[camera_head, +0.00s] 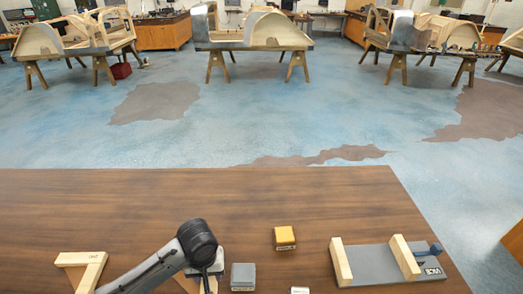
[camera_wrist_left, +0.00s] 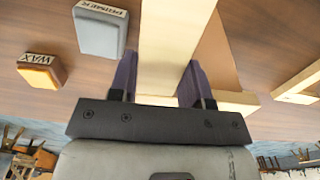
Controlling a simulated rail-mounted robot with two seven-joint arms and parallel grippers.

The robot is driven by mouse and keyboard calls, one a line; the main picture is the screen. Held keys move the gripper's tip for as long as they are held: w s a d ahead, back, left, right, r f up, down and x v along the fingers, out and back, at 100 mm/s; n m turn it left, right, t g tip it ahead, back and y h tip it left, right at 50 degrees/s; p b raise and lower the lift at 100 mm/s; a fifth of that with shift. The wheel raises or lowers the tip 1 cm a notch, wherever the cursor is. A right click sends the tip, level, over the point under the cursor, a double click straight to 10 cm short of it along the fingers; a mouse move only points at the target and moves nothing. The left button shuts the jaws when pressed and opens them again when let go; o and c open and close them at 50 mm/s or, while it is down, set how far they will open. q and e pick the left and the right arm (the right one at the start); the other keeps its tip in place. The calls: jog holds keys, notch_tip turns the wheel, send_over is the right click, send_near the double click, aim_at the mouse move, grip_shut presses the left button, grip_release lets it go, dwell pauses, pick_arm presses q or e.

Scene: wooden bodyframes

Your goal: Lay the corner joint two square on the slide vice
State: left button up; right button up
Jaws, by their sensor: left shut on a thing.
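My left gripper (camera_head: 205,270) is low over the table's front, left of the vice. In the left wrist view its dark fingers (camera_wrist_left: 160,82) are shut on one leg of a pale wooden corner joint (camera_wrist_left: 168,40); its other leg runs to the right near the palm. In the head view the arm hides most of this joint; no label shows on it. Another wooden corner joint (camera_head: 85,262), with small lettering I cannot read, lies at the left. The slide vice (camera_head: 376,264) is at the right, a grey base with two upright wooden jaws and a blue knob. My right gripper is out of view.
A yellow wax block (camera_head: 284,237) and a grey primer block (camera_head: 243,276) stand between the gripper and the vice. A small white item (camera_head: 300,290) is at the bottom edge. The brown table (camera_head: 200,200) is clear towards the back.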

pick_arm(q)
jog(key=shift+m, duration=0.5)
jog(key=s, duration=0.1)
jog(key=s+d, duration=0.1)
jog(key=s+d+r, duration=0.1)
jog(key=s, duration=0.1)
jog(key=shift+m, duration=0.6)
jog(key=r, duration=0.1)
jog(key=s+r, duration=0.2)
jog(key=r, duration=0.1)
jog(key=shift+s+a, duration=0.25)
jog(key=shift+a, duration=0.15)
notch_tip(320, 180, up, 11)
send_over(193, 287)
jog(key=s+r+p, duration=0.3)
jog(key=r+p, duration=0.7)
jog(key=p, duration=0.1)
jog(key=s+r+p, duration=0.3)
jog(key=r+p, duration=0.7)
jog(key=p, duration=0.1)
jog(key=s+r+p, duration=0.2)
jog(key=r+p, duration=0.8)
jog(key=p, duration=0.2)
jog(key=shift+s+r, duration=0.25)
jog(key=shift+s, duration=0.15)
jog(key=shift+d, duration=0.1)
